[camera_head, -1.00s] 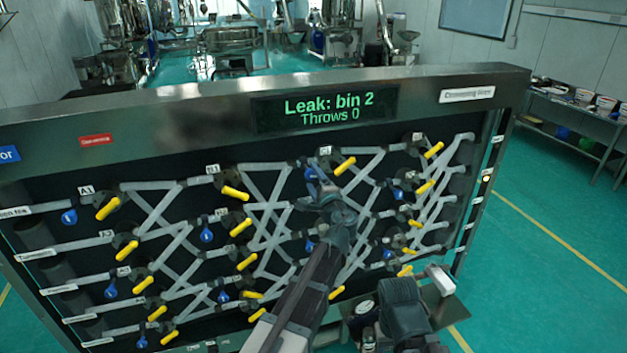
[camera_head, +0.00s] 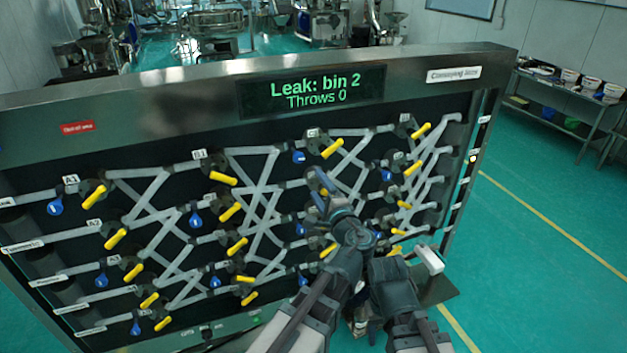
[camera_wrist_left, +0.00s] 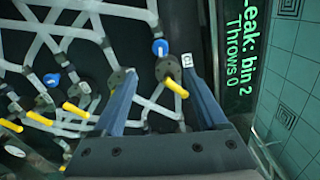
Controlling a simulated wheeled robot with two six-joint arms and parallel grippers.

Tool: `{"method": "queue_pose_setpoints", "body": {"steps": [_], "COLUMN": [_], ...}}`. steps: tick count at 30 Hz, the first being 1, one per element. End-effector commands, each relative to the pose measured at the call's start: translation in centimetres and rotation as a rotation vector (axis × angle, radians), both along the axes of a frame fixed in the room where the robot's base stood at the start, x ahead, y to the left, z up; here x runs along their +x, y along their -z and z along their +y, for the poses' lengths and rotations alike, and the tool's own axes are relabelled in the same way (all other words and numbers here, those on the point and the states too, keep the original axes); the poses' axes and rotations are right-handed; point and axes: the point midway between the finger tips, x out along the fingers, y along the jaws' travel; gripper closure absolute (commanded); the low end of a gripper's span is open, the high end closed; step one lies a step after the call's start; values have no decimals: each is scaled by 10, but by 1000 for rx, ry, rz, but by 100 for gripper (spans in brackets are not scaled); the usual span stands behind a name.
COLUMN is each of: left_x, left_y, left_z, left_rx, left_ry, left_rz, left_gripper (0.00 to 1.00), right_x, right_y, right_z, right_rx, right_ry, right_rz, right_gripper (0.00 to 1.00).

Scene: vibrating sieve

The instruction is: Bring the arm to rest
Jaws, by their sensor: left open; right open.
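My left gripper (camera_head: 326,192) is open in front of the right-middle part of the valve panel (camera_head: 150,118). In the left wrist view its two fingers (camera_wrist_left: 158,76) stand apart, with a yellow handle (camera_wrist_left: 175,87) on a round hub showing between them. I cannot tell whether the fingers touch it. My right gripper (camera_head: 388,278) is low at the right, beside my left forearm; its jaws are hard to make out and nothing shows in them. The panel's display (camera_head: 312,92) reads "Leak: bin 2, Throws 0"; it also shows sideways in the left wrist view (camera_wrist_left: 235,85).
The panel carries grey pipes, several yellow handles and blue tags (camera_head: 55,207). A white block (camera_head: 428,259) is by a small shelf (camera_head: 440,291) at the panel's lower right. The green floor (camera_head: 530,250) to the right is clear up to a side table (camera_head: 560,115) with bins.

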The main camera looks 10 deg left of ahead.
Motion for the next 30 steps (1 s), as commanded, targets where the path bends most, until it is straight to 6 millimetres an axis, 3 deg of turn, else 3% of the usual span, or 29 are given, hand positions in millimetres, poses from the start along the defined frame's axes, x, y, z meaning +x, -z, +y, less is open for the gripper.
{"method": "queue_pose_setpoints", "body": {"steps": [12, 16, 20, 24, 30], "left_x": [-4, -9, -27, -62, -117], "left_y": [0, 12, 50, 110, 179], "left_z": [-3, 11, 48, 80, 80], "left_rx": [-1, -66, -278, -592, -1006], "left_ry": [-1, -40, -164, -351, -589], "left_rz": [0, 18, 75, 170, 325], "left_gripper": [25, 25, 25, 25, 25], "right_x": [0, 0, 0, 0, 0], "right_y": [0, 0, 0, 0, 0], "right_z": [0, 0, 0, 0, 0], "right_rx": [0, 0, 0, 0, 0], "right_ry": [0, 0, 0, 0, 0], "right_rz": [0, 0, 0, 0, 0], "right_gripper": [50, 50, 50, 50, 50]}}
